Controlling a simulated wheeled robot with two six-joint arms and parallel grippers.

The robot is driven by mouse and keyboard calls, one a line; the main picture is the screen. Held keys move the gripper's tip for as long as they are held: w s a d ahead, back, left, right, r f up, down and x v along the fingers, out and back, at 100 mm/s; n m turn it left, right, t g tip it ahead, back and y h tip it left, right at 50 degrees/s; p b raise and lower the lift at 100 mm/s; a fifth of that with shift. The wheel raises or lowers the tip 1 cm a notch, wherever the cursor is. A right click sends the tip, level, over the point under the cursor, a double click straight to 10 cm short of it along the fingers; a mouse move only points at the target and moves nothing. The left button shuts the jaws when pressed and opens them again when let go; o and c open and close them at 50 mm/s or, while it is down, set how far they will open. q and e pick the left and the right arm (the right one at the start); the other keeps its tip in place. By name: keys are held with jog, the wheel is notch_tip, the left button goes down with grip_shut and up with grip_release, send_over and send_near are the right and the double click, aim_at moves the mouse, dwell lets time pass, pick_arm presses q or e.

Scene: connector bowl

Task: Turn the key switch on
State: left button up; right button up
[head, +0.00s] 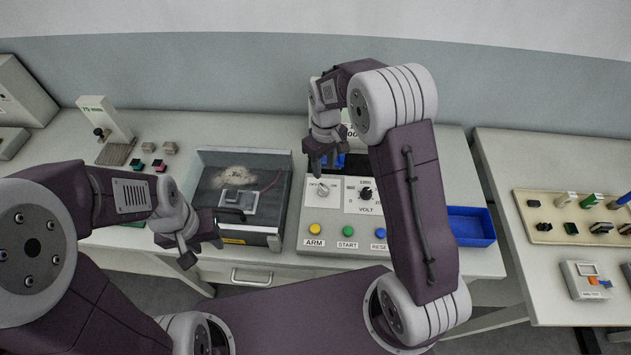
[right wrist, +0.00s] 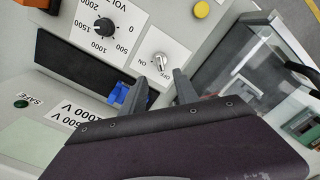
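The key switch (head: 322,190) is a small silver knob on a white plate on the grey control panel (head: 310,228). It also shows in the right wrist view (right wrist: 159,63), with ON and OFF printed beside it. I cannot tell surely which mark it points to. My right gripper (head: 322,165) hangs just behind the switch, fingers down. In the right wrist view its two fingers (right wrist: 170,78) stand apart with nothing between them, close to the knob but not around it. My left gripper (head: 203,250) is in front of the clear-walled box, its fingers apart and empty.
A voltage dial (head: 365,193) sits right of the switch. Yellow, green and blue buttons line the panel's front. A clear-walled box (head: 268,160) stands left, a blue bin (head: 472,226) right. A second table (head: 550,160) holds small parts.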

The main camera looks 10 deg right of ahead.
aim_at(323, 186)
jog(key=shift+s+f, duration=0.1)
jog(key=shift+f, duration=0.3)
notch_tip(323, 186, down, 8)
jog(key=shift+f+p, duration=0.1)
jog(key=shift+p, duration=0.7)
grip_shut()
